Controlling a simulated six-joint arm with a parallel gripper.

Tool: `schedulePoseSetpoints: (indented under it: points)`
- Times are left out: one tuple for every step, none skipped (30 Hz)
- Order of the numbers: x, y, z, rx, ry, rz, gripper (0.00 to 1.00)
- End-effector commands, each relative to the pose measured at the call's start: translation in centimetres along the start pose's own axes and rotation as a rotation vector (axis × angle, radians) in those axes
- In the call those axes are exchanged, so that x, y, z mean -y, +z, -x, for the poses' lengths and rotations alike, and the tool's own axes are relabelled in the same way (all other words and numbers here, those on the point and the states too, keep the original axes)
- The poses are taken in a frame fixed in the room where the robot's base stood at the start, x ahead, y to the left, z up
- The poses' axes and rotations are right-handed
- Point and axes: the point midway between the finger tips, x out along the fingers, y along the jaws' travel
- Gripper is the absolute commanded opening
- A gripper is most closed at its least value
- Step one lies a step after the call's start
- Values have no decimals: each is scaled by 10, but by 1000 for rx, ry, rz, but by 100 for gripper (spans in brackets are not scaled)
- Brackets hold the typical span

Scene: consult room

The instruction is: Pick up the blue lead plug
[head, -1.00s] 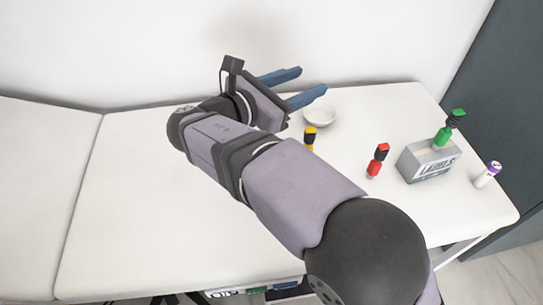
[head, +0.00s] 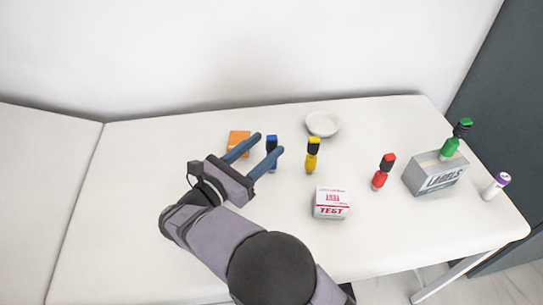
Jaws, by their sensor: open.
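The blue lead plug (head: 271,142) stands upright on the white couch top, with a dark band and a blue top. My gripper (head: 269,143) is open, with its two blue fingers pointing toward the plug. The plug shows between or just beyond the fingertips; I cannot tell the exact depth. Its lower part is partly hidden by the nearer finger.
A yellow plug (head: 312,157) and a red plug (head: 380,174) stand to the right. A test box (head: 331,203), white bowl (head: 322,123), orange block (head: 238,140) and purple-capped tube (head: 495,187) are nearby.

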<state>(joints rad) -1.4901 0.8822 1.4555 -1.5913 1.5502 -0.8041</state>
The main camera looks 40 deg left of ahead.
Motion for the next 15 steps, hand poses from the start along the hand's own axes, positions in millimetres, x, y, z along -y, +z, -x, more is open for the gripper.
schedulePoseSetpoints:
  points:
    - [0,0,0,0,0,-1,46]
    - [0,0,-1,0,-1,-1,46]
    - [0,0,-3,0,-1,-1,46]
    - [0,0,-5,0,-1,-1,46]
    - [0,0,-7,0,-2,-1,46]
    - [0,0,-10,0,-2,-1,46]
    - [0,0,-13,0,-2,-1,46]
    - [0,0,-16,-1,-2,-1,46]
    - [0,0,-18,-1,-2,-1,46]
    - [0,0,-20,-1,-2,-1,46]
    - [0,0,-21,0,-2,-1,46]
    - [0,0,-22,0,-1,-1,46]
    - [0,0,-22,0,-1,-1,46]
    - [0,0,-22,0,-1,-1,46]
    - [0,0,-23,0,-1,-1,46]
